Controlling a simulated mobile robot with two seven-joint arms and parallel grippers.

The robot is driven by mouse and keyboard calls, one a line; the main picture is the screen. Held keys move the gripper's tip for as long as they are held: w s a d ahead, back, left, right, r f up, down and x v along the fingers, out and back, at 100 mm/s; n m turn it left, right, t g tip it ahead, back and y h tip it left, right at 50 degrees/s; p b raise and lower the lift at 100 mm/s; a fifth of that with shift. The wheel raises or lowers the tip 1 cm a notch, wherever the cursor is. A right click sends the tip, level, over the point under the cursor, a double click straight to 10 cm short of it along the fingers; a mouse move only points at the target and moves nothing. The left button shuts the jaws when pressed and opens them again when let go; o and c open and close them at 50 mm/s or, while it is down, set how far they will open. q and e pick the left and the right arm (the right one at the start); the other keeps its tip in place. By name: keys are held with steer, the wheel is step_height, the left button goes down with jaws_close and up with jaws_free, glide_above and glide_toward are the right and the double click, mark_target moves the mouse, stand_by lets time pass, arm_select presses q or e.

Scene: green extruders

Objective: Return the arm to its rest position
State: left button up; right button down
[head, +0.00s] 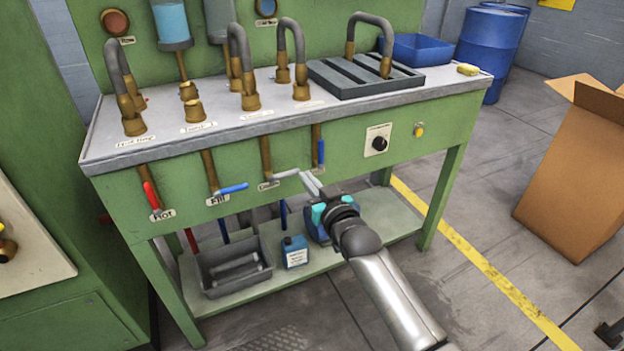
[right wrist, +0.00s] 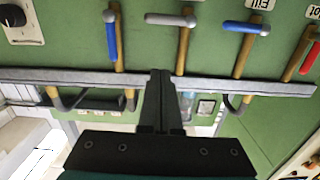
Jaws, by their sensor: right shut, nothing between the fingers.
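My right arm reaches in from the lower right in the head view. Its gripper (head: 312,184) is shut and empty, in front of the green bench's front panel. The fingertips appear close to the free end of the grey valve handle (head: 285,174); I cannot tell if they touch. In the right wrist view, which looks upside down, the shut fingers (right wrist: 160,100) stand in front of the bench's edge, apart from the grey handle (right wrist: 170,20). My left gripper is not in view.
Beside the grey handle are a red handle (head: 152,195), a blue handle (head: 233,188) and an upright blue handle (head: 321,152). A cardboard box (head: 575,175) stands right; floor between is clear.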

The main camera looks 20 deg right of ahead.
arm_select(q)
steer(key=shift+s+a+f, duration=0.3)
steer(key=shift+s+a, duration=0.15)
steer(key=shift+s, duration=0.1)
arm_select(e)
steer(key=shift+s, duration=0.9)
